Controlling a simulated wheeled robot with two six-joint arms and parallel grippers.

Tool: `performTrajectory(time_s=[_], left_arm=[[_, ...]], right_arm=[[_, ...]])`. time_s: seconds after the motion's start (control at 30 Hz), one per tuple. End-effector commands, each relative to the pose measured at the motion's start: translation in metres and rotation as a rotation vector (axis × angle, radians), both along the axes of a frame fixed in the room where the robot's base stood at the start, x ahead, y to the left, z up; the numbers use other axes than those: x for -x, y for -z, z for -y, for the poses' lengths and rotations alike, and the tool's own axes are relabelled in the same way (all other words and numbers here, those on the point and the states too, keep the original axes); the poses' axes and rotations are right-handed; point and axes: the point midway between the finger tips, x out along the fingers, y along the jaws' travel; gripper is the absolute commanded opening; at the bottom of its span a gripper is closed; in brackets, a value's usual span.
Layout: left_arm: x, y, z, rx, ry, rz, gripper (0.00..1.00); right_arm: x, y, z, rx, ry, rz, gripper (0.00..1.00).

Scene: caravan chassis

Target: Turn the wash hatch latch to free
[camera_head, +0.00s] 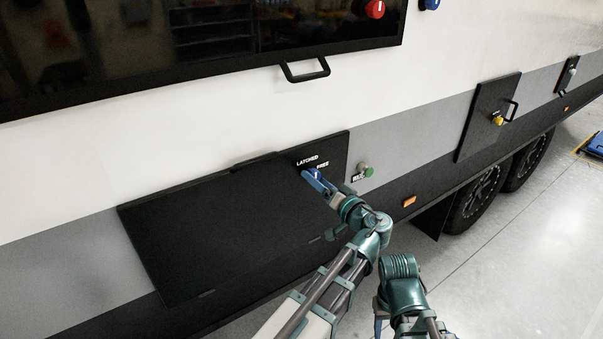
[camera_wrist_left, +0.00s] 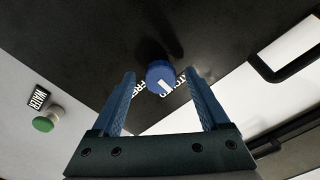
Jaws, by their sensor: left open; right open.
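The wash hatch latch is a blue round knob (camera_head: 316,174) on the black hatch panel (camera_head: 210,225), under the white words LATCHED and FREE. In the left wrist view the knob (camera_wrist_left: 160,75) faces me, and its white mark points down and to the right, towards the partly hidden LATCHED word. My left gripper (camera_head: 318,181) is at the knob. Its open blue fingers (camera_wrist_left: 160,82) stand on either side of the knob, with a gap showing at each side. Whether the tips reach past its face I cannot tell. My right gripper (camera_head: 378,326) shows only in part at the bottom edge.
A green button (camera_head: 367,171) with a label sits right of the hatch. A black handle (camera_head: 305,71) is above it. A small black door (camera_head: 487,117) with a yellow knob (camera_head: 498,120) is further right. The floor at the lower right is clear.

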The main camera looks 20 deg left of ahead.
Motion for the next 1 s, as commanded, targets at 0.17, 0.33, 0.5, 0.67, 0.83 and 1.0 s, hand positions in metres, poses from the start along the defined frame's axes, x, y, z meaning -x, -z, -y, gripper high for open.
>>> performTrajectory(time_s=[0.17,0.33,0.5,0.67,0.83,1.0], left_arm=[[-0.0032,0.0,0.0019,0.0,0.001,0.0,0.79],[-0.0029,0.0,0.0017,0.0,0.001,0.0,0.79],[-0.003,0.0001,0.0015,0.0,0.001,0.0,0.54],[-0.0028,0.0001,0.0015,0.0,0.001,0.0,0.25],[-0.0028,0.0001,0.0015,0.0,0.001,0.0,0.0],[-0.0028,0.0001,0.0015,-0.006,0.001,-0.007,0.0]], right_arm=[[0.0003,0.0,0.0002,0.0,0.0,0.0,0.5],[0.0003,0.0,0.0002,0.0,0.0,0.0,0.5],[0.0002,0.0,0.0002,0.0,0.0,0.0,0.5],[0.0002,0.0,0.0002,0.0,0.0,0.0,0.5],[0.0002,0.0,0.0002,0.0,0.0,0.0,0.5],[0.0002,0.0,0.0002,0.0,0.0,0.0,0.5]])
